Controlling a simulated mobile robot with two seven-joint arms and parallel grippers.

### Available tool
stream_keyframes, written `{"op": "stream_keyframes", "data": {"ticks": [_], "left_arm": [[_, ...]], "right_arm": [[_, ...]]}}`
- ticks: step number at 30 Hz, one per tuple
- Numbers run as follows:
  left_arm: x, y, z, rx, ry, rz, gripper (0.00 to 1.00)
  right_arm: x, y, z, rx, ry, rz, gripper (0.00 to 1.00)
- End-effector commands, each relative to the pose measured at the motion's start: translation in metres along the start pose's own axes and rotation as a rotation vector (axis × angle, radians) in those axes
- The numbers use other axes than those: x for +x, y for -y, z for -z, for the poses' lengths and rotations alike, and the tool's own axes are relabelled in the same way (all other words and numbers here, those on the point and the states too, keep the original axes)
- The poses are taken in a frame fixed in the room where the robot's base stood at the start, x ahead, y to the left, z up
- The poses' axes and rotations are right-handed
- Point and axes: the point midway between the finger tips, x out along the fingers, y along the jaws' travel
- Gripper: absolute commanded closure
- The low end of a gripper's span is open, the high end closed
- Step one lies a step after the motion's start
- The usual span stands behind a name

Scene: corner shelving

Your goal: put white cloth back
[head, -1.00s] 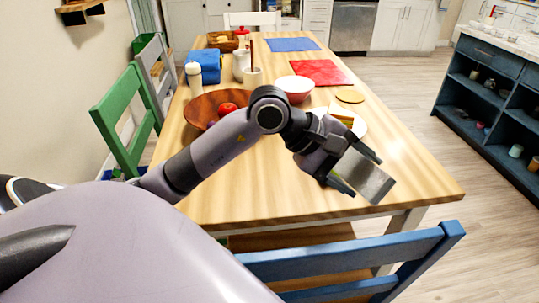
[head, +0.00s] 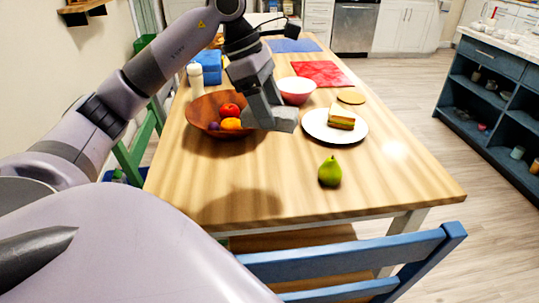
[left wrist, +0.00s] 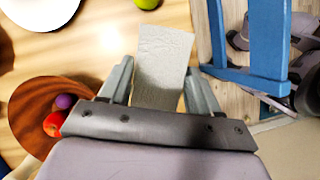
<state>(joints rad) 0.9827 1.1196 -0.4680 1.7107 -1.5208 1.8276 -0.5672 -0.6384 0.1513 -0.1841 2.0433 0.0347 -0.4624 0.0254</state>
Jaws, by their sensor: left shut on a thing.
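The white cloth (head: 285,120) looks like a stiff pale grey-white piece with a textured face. My left gripper (head: 266,112) is shut on it and holds it above the wooden table, between the fruit bowl and the plate as seen in the head view. In the left wrist view the cloth (left wrist: 162,66) stands out from between the two fingers (left wrist: 158,88). Its lower end is hidden by the gripper. My right gripper is in neither view.
A blue chair (head: 350,259) stands at the near edge. The table's near right is clear.

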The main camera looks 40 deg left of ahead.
Motion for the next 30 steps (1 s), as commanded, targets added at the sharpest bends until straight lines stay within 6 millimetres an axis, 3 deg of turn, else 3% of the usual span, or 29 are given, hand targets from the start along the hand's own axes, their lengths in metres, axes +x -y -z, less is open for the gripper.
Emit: {"op": "stream_keyframes", "data": {"ticks": [1, 3, 12, 30], "left_arm": [[0.018, 0.001, 0.008, -0.001, -0.005, 0.004, 0.71], [0.034, 0.001, 0.015, -0.002, -0.005, 0.003, 0.71], [0.096, 0.0, 0.04, 0.002, -0.002, 0.0, 0.71], [0.15, -0.001, 0.062, 0.004, 0.0, -0.003, 0.71]], "right_arm": [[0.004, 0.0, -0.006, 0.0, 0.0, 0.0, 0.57], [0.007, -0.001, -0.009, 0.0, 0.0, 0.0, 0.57], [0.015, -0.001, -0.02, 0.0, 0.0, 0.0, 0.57], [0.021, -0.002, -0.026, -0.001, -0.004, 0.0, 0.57]]}}
